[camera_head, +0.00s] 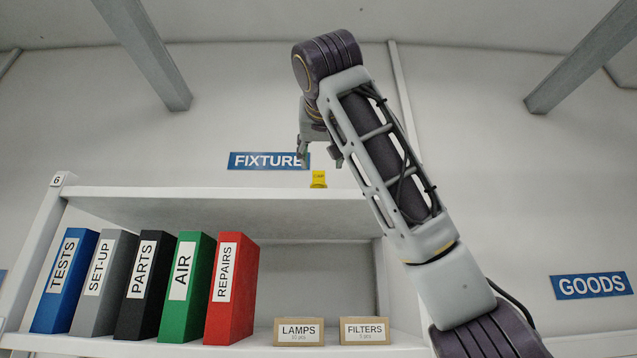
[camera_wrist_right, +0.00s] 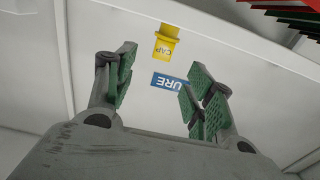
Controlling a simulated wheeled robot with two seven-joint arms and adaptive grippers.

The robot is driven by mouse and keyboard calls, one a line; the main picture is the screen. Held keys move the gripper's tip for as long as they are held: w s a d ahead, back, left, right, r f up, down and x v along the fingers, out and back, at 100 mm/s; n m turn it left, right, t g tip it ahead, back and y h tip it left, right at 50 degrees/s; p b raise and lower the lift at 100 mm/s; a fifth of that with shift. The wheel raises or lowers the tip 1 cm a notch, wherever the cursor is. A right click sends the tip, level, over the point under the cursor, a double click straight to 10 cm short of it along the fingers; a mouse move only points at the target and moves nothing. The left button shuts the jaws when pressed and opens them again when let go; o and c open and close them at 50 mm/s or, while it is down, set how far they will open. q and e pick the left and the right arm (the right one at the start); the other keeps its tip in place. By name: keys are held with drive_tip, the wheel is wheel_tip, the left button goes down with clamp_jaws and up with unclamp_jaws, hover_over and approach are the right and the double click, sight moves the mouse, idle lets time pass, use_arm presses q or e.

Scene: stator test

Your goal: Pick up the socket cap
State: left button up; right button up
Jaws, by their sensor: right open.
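The socket cap (camera_head: 319,179) is a small yellow piece standing on the white top board of the shelf, near its back edge, below the FIXTURE sign. My left gripper is not in view.
The shelf top (camera_head: 215,205) is otherwise bare. Below it stand several binders, including a red one (camera_head: 232,290), with a LAMPS box (camera_head: 299,331) and a FILTERS box (camera_head: 364,330) beside them. The FIXTURE sign (camera_head: 262,160) and GOODS sign (camera_head: 591,285) are on the wall.

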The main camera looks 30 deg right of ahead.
sight(319, 173)
drive_tip(key=shift+p+x, duration=0.95)
drive_tip(key=shift+x, duration=2.55)
drive_tip(key=shift+w, duration=0.1)
drive_tip(key=shift+a+p+x, duration=0.2)
drive_tip(key=shift+p+x, duration=0.8)
drive_tip(key=shift+x, duration=0.35)
drive_tip(key=shift+p+x, duration=0.4)
drive_tip(key=shift+x, duration=0.85)
drive_tip(key=shift+a, duration=0.1)
drive_tip(key=shift+c, duration=0.2)
drive_tip(key=c, duration=0.8)
